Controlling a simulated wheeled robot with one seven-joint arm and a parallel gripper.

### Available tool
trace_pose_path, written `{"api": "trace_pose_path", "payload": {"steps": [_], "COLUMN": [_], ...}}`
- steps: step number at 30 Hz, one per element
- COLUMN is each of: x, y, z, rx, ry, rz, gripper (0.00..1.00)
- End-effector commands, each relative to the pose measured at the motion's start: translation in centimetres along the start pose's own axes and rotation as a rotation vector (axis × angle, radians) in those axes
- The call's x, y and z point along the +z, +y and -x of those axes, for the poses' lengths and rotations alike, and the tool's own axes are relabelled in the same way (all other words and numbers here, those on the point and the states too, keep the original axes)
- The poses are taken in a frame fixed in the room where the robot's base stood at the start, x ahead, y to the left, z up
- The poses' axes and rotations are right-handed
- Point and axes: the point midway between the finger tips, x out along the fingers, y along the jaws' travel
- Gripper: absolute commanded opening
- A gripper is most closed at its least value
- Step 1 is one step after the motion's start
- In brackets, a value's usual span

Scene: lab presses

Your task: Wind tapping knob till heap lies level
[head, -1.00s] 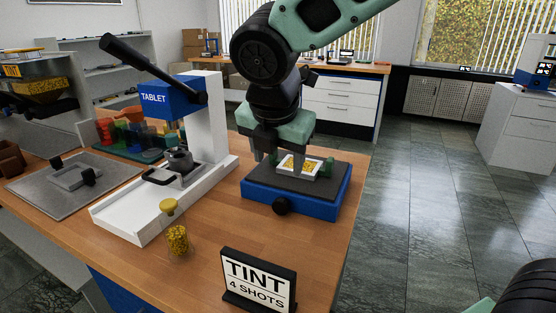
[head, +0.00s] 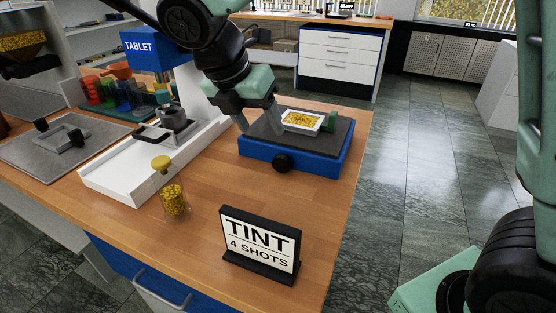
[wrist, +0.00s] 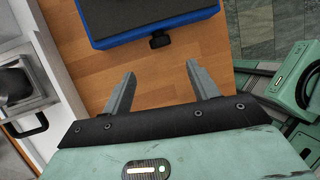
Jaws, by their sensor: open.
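The tapping base is a blue box with a dark grey top (head: 335,150), near the table's right edge. Its black knob (head: 281,162) sticks out of the front face, and it also shows in the wrist view (wrist: 160,41). A white tray (head: 288,126) with a yellow heap lies on the top; I cannot tell how level the heap is. My gripper (head: 262,122) is open and empty, above the left side of the blue base in the head view. In the wrist view its fingers (wrist: 163,90) are spread over bare wood, with the knob beyond their tips, not touched.
The tablet press (head: 150,50) with its white base stands left of the blue box. A jar of yellow grains (head: 174,201) and the TINT sign (head: 260,243) stand at the front. Bare wood lies between the sign and the blue box.

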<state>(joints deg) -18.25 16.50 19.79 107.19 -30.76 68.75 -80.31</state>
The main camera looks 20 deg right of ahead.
Motion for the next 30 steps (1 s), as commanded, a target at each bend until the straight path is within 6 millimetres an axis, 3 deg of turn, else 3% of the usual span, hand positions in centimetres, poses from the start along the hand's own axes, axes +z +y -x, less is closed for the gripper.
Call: {"api": "trace_pose_path", "payload": {"steps": [6,15,21,30], "x": [-0.1,-0.1,0.0,0.0], "y": [-0.1,-0.1,0.0,0.0], "z": [-4.9,-10.4,-12.1,-12.4], "rx": [-0.004,-0.003,0.001,0.001], "ry": [0.001,0.001,0.0,0.001], "rz": [0.0,0.0,0.001,0.0], "gripper": [0.59,0.59,0.59,0.59]}}
